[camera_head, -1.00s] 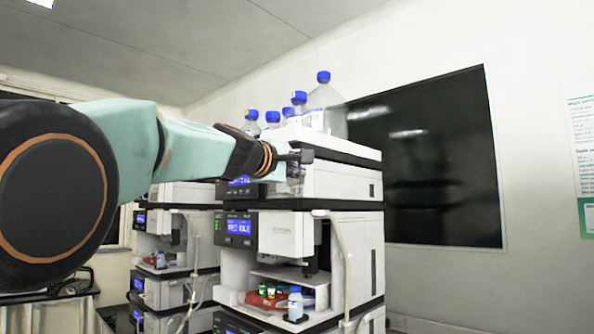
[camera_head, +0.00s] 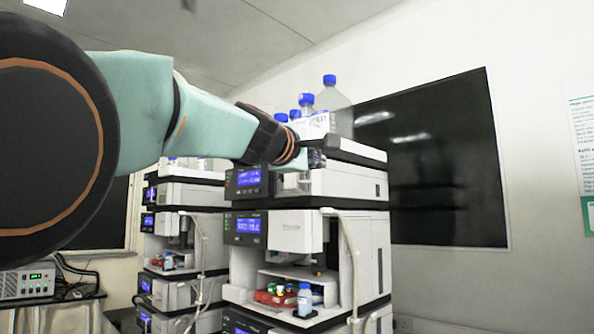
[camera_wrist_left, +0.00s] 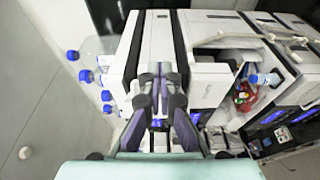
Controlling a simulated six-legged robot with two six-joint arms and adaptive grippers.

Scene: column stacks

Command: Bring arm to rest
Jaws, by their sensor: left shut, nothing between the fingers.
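My left arm comes in from the left in the head view, and its gripper (camera_head: 312,156) is in front of the upper part of the near column stack (camera_head: 345,183). In the left wrist view the left gripper (camera_wrist_left: 158,72) is shut, its fingers together with nothing between them. Behind the fingers are the white and dark modules of the stack (camera_wrist_left: 211,82). I cannot tell whether the fingertips touch the stack. My right gripper is in neither view.
Clear bottles with blue caps (camera_head: 338,112) stand on top of the near stack. A red tray (camera_head: 275,298) with small vials and a small blue-capped bottle (camera_head: 304,298) sit in its open bay. A second stack (camera_head: 190,194) stands behind left. A dark wall panel (camera_head: 440,160) is at right.

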